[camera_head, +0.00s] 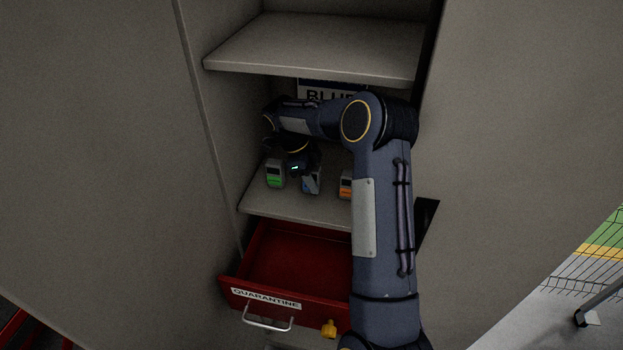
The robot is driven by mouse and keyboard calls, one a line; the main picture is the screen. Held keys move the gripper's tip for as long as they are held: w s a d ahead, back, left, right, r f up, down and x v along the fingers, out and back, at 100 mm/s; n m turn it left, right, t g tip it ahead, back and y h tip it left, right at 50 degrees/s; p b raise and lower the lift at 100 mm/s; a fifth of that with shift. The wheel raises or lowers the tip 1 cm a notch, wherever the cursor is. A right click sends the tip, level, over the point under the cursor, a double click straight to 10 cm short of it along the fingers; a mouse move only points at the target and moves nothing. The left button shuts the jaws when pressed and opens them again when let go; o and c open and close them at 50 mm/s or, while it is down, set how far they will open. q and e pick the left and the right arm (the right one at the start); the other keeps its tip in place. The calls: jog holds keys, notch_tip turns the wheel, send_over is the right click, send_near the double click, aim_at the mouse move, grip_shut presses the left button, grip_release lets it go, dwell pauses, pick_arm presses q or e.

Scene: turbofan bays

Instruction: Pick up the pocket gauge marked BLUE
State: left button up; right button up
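A small grey gauge with a blue face (313,184) stands on the middle shelf, between a green one and an orange one. A sign reading BLUE (322,96), partly covered by my arm, is on the back wall above. My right arm reaches in from the lower right and bends down over the shelf. My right gripper (305,177) is at the top of the blue gauge and hides part of it. The fingers are too dark and small to tell whether they are open or closed on it. My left gripper is not in view.
The green gauge (275,174) is close on the left, the orange gauge (346,186) on the right, partly behind my arm. An upper shelf (320,45) overhangs. A red QUARANTINE drawer (265,298) stands open below. Cabinet walls flank both sides.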

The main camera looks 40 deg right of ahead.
grip_shut()
